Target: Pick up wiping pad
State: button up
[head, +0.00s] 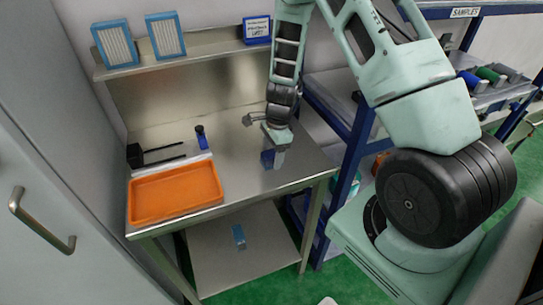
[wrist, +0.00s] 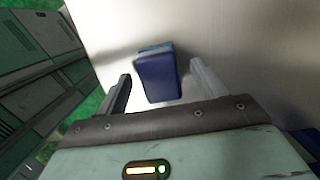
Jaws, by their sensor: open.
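A dark blue block, which looks like the wiping pad (wrist: 158,80), shows in the wrist view with a lighter blue far edge. It sits between and slightly beyond my gripper's (wrist: 160,76) two fingers, with a gap on each side. The fingers are apart and hold nothing. I cannot tell how far above the tabletop the fingertips are.
An orange tray (head: 176,194) lies at the table's left front. Behind it are a blue bottle (head: 202,138) and black tools (head: 163,154). A blue shelving frame (head: 347,155) stands close on the right. The middle tabletop is clear.

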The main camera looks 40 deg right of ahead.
aim_at(272, 153)
jog(key=shift+a+f, duration=0.1)
jog(key=shift+f, duration=0.3)
jog(key=shift+c, duration=0.3)
jog(key=c, duration=1)
notch_tip(272, 153, up, 10)
jog(key=shift+r+b, duration=0.1)
jog(key=shift+b, duration=0.4)
